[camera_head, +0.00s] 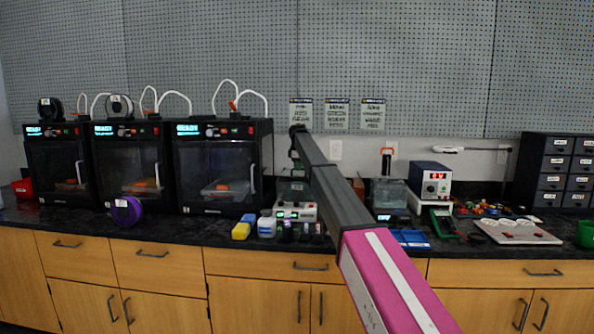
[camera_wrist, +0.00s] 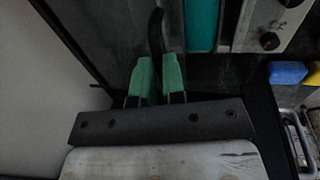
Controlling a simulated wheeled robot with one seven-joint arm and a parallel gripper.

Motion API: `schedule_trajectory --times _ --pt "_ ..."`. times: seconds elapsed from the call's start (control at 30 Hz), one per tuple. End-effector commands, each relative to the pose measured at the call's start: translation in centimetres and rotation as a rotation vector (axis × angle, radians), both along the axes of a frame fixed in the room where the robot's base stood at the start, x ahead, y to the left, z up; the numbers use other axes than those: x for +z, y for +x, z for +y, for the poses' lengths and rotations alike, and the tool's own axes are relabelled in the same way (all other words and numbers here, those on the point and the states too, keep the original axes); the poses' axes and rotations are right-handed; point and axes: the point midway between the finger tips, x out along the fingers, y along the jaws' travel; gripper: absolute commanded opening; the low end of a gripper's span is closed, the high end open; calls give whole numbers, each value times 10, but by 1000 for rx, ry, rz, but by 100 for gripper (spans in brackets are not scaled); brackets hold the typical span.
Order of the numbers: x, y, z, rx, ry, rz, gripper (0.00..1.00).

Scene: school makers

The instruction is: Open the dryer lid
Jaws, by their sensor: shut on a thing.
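The dryer (camera_head: 296,211) appears to be the low unit with a pale front panel and knobs on the black counter, partly hidden by my arm. Its dark see-through lid (camera_head: 291,188) sits above the panel; how far it is raised I cannot tell. In the wrist view, my gripper (camera_wrist: 157,82) has green fingertips closed around a thin dark curved bar (camera_wrist: 156,30), which looks like the lid's handle. A teal roll (camera_wrist: 203,22) and a pale panel with black knobs (camera_wrist: 272,25) show beside it. In the head view the fingertips are too small to make out.
Three black printers (camera_head: 222,165) stand to the left. Bottles (camera_head: 267,224) and a yellow block (camera_head: 242,229) stand in front of the dryer's left side. A power supply (camera_head: 430,182), a white board (camera_head: 517,231) and drawer cabinets (camera_head: 560,165) are to the right.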

Motion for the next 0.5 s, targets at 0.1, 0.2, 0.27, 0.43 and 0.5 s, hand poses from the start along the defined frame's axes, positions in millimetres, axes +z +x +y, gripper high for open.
schedule_trajectory --times 0.1,0.2,0.27,0.43,0.5 --pt "2 37 0 -1 0 -2 0" --pt "2 56 -1 0 0 -3 0" --pt "2 63 -1 0 0 -3 0" --pt "1 70 -2 1 1 -2 0" --pt "1 70 -2 1 1 -2 0"
